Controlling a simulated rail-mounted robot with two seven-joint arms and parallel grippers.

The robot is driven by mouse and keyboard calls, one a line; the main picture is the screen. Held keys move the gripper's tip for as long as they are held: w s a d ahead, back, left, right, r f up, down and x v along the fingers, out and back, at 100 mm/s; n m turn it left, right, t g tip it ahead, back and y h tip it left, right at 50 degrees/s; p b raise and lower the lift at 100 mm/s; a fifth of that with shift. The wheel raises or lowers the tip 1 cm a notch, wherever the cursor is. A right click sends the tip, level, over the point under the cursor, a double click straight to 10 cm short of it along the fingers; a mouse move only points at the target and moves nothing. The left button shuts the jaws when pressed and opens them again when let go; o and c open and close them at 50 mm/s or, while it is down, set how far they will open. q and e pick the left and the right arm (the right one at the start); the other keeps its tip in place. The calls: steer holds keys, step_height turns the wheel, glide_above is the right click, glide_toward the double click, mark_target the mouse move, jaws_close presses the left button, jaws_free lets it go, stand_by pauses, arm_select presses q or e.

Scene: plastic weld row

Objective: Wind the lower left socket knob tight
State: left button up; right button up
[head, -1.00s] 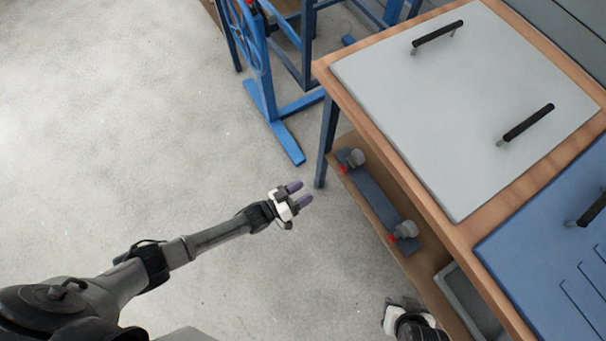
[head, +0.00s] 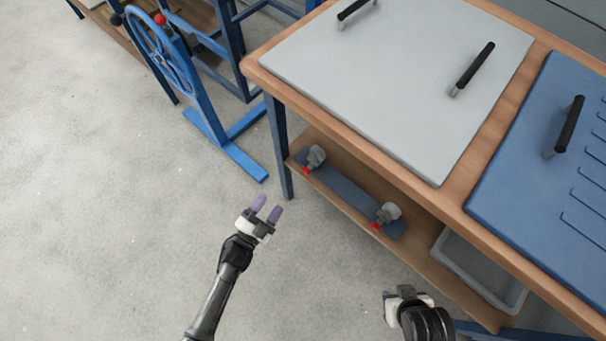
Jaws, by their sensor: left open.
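A blue board (head: 346,189) lies on the wooden shelf under the workbench. It bears two grey socket-like fittings, each with a red part. The left fitting (head: 316,156) has its red knob (head: 306,171) at its lower side. The right fitting (head: 389,211) has its red knob (head: 376,227) likewise. My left gripper (head: 266,208) is open and empty over the floor, left of the shelf and apart from both fittings. My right gripper (head: 408,296) shows at the bottom, below the right fitting; its fingers are not clear.
The workbench edge (head: 350,139) overhangs the shelf. A bench leg (head: 281,147) stands by the left fitting. A grey bin (head: 485,270) sits further right. A blue wheel stand (head: 195,105) is at upper left. The floor (head: 100,200) at left is clear.

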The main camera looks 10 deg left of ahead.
mark_target(305, 172)
arm_select(q)
steer(key=w+d+m+g+b, duration=0.1)
steer(key=w+d+m, duration=0.2)
steer(key=m, duration=0.7)
steer(key=w+d+m+g+h+b, duration=0.1)
steer(key=w+m, duration=0.3)
steer(key=m, duration=0.6)
steer(key=w+d+m+g+b, duration=0.1)
steer(key=w+d+m, duration=0.3)
steer(key=m, duration=0.6)
steer(key=shift+w+d+f+h+b, duration=0.1)
steer(key=shift+w+d+h+b, duration=0.1)
steer(key=shift+d+h+b, duration=0.15)
